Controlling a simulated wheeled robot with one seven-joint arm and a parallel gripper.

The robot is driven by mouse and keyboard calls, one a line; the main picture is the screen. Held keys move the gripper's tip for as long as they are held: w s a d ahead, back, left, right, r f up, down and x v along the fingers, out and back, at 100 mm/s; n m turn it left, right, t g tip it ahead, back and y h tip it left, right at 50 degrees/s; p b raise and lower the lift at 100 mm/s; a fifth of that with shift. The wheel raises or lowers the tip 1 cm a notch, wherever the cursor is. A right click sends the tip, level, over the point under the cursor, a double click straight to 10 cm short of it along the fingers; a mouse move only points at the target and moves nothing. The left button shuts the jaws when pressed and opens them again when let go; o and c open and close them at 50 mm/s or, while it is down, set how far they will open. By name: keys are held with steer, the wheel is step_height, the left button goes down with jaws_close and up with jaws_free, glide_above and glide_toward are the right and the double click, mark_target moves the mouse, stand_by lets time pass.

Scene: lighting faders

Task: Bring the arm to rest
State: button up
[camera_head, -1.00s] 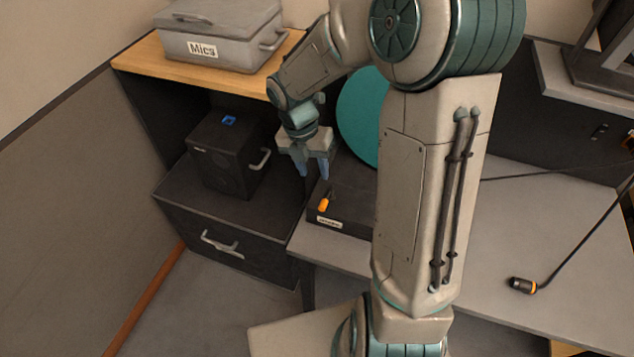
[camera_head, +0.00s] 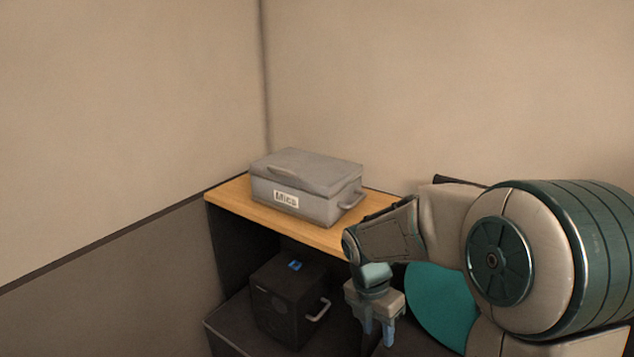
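My gripper (camera_head: 378,330) hangs pointing down at the lower middle of the head view, at the end of my bent arm. Its two blue-grey fingers show with a gap between them and nothing visible in it. The fingertips reach close to the bottom edge of the picture. The gripper is to the right of a black box (camera_head: 280,312) with a light handle. My arm fills the lower right and hides what lies behind it.
A grey case labelled "Mics" (camera_head: 310,172) sits on a wooden shelf (camera_head: 235,202). The black box stands below on a dark cabinet (camera_head: 226,328). A teal round shape (camera_head: 440,305) is partly hidden behind my arm. Bare walls rise behind.

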steer(key=s+r+m+t, duration=0.1)
steer(key=s+r+m, duration=0.2)
steer(key=s+m, duration=0.2)
steer(key=s+d+r+m+t+y, duration=0.1)
steer(key=s+r+m+t, duration=0.1)
steer(key=m, duration=1)
steer(key=s+r+m+t+y, duration=0.1)
steer(key=s+r+m, duration=0.3)
steer(key=s+m, duration=0.3)
steer(key=shift+s+d+r+m+t, duration=0.2)
steer(key=shift+s+m+t, duration=0.15)
steer(key=shift+m, duration=0.85)
steer(key=shift+d, duration=0.15)
